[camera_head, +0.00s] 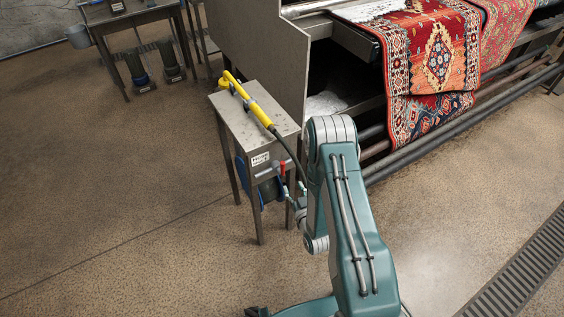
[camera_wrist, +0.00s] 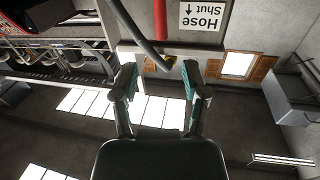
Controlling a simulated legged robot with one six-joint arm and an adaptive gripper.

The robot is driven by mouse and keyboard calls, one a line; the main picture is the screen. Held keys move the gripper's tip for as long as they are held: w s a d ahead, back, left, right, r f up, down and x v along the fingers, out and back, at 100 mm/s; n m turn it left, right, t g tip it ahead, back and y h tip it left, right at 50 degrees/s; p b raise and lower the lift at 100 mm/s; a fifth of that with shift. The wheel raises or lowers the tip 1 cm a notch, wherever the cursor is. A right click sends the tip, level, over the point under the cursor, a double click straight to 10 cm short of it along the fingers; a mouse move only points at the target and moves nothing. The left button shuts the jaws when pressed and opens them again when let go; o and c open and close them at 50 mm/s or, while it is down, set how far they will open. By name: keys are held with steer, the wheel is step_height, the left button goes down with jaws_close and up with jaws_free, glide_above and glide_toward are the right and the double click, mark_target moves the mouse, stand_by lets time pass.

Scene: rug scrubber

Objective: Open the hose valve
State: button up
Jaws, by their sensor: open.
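The hose valve's red lever (camera_head: 282,168) is on the front of a small metal stand (camera_head: 228,118), beside a white label. In the wrist view, which is upside down, the red lever (camera_wrist: 160,18) shows at the top centre, with the label (camera_wrist: 202,16) reading "Hose" and "Shut" with an arrow. My gripper (camera_head: 294,190) is just below and right of the lever, partly hidden by my arm. In the wrist view my gripper's fingers (camera_wrist: 159,80) are apart with nothing between their tips. The lever appears beyond them, lined up with the gap; contact cannot be seen.
A yellow spray wand (camera_head: 247,100) lies on the stand, its dark hose (camera_wrist: 140,35) running close to the lever. A blue hose reel (camera_head: 268,190) hangs below. A rug machine with a red patterned rug (camera_head: 438,55) stands behind right. The floor left of the stand is clear.

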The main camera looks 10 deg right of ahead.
mark_target(283, 168)
steer(key=w, duration=0.3)
steer(key=w+a, duration=0.1)
steer(key=w, duration=0.6)
steer(key=shift+w+a+f, duration=0.1)
steer(key=shift+w+a, duration=0.1)
steer(key=shift+w, duration=0.1)
jaws_close()
